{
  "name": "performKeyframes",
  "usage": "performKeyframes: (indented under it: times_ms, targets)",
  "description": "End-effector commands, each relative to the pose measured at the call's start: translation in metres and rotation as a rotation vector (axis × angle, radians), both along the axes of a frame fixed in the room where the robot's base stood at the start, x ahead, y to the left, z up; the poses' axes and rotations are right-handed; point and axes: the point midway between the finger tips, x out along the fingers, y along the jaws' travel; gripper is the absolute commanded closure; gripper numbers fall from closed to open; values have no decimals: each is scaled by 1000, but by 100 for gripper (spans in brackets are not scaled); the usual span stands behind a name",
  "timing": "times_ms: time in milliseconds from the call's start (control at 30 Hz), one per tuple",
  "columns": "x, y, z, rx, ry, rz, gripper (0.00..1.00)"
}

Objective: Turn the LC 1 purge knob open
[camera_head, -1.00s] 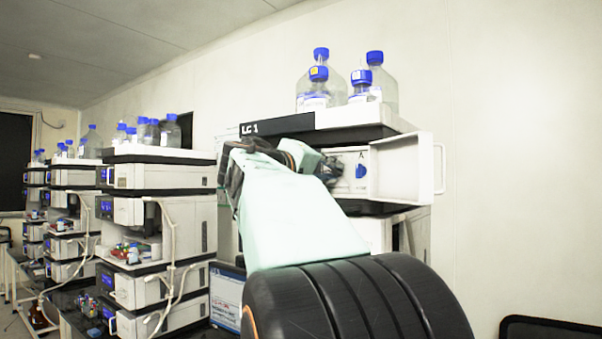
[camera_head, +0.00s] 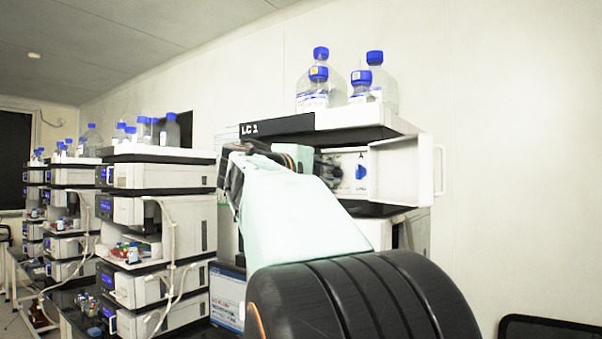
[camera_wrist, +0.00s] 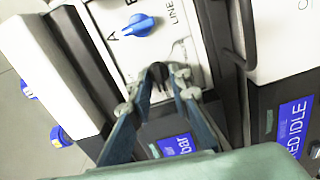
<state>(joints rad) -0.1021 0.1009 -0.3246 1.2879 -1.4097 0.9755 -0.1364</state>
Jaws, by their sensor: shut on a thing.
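The LC 1 stack (camera_head: 365,120) stands in front of me, its label on the black strip below the bottles. Its front panel (camera_head: 343,187) is exposed. In the wrist view a black knob (camera_wrist: 158,73), which I take for the purge knob, sits low on this panel, between the tips of my gripper (camera_wrist: 158,90). My gripper is shut on it; the fingertips partly hide it. In the head view my gripper (camera_head: 326,166) is small and dark against the panel, and the knob cannot be made out. A blue selector knob (camera_wrist: 138,25) marked A and B is beside it, also visible from the head (camera_head: 361,172).
A white door (camera_head: 400,169) with a handle stands open right of the panel. Several blue-capped bottles (camera_head: 318,90) stand on top of the stack. Other instrument stacks (camera_head: 160,210) stand to the left. Screens (camera_wrist: 176,145) lie below the knob in the wrist view.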

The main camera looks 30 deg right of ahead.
Motion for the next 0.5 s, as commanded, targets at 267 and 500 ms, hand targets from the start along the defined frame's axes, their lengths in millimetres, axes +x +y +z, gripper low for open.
performKeyframes:
  times_ms: [267, 500]
  targets:
    - [0, 0, 0, 0, -1, 1, 80]
    - [0, 0, 0, 1, -2, 1, 76]
